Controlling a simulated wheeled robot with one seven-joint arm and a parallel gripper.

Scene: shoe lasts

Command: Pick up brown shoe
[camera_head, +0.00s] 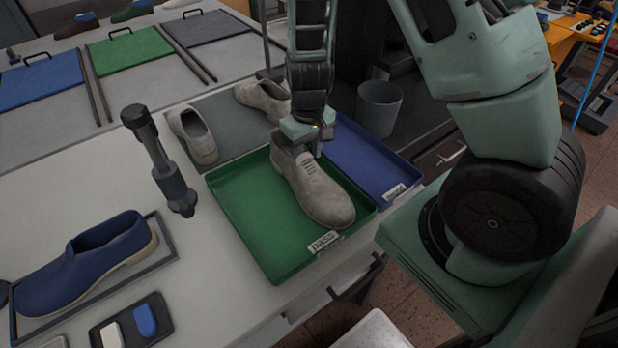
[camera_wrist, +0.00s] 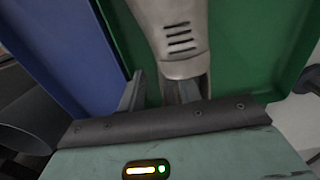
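A grey-beige shoe (camera_head: 316,188) with laces lies in the green tray (camera_head: 248,225), its toe toward the front right. My gripper (camera_head: 310,146) points down at the shoe's ankle opening. In the wrist view, the shoe (camera_wrist: 180,38) shows its laces and collar just beyond my gripper (camera_wrist: 160,92). The two fingers are apart, with a gap between them; the right finger is at the collar and the left one beside the shoe. The fingertips' contact with the shoe is hidden. A darker brown shoe (camera_head: 76,25) stands at the far back left.
Two beige shoes (camera_head: 193,136) (camera_head: 262,98) are on a grey mat behind the green tray. A blue tray (camera_head: 372,165) adjoins on the right. A dark upright tool (camera_head: 160,160) and a blue shoe (camera_head: 85,262) stand left. A bin (camera_head: 378,108) is behind the blue tray.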

